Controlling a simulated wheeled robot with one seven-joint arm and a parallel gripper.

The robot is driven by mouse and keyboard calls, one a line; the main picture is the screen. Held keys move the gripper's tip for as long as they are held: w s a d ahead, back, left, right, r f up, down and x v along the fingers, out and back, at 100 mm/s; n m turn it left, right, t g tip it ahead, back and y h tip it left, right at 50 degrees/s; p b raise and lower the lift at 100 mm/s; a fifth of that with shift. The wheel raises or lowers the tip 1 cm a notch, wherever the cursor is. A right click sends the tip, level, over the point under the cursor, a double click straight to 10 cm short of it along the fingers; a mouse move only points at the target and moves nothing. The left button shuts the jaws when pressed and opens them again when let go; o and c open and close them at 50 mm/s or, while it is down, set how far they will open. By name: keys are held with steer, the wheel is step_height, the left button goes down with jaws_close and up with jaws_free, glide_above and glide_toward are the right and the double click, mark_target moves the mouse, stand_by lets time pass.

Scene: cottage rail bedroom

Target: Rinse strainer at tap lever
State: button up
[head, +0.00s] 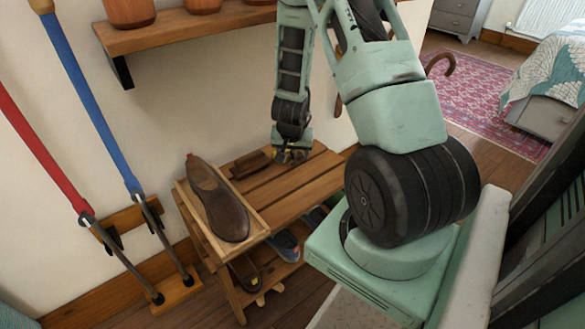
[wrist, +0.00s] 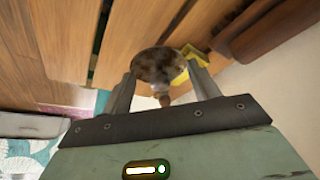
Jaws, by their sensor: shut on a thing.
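My gripper (head: 290,157) is low over the slatted wooden bench (head: 307,198), near its far end. In the wrist view my gripper (wrist: 160,85) is shut on a round, mottled brown thing (wrist: 157,64), with one finger on each side of it. I cannot tell what this thing is, or whether it touches the bench. A small yellow thing (wrist: 190,62) shows just behind it, partly hidden by a finger. No strainer or tap lever can be made out in either view.
A brown shoe (head: 216,200) lies in a wooden tray at the bench's left end. A brown block (head: 250,164) lies beside the tray. More shoes (head: 285,245) are on the lower shelf. Red and blue poles stand left. A wall shelf (head: 180,30) holds pots above.

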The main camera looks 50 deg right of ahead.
mark_target(293, 161)
step_height(293, 161, down, 4)
steer(key=shift+f+b, duration=0.1)
steer(key=shift+b, duration=0.7)
steer(key=o, duration=1.1)
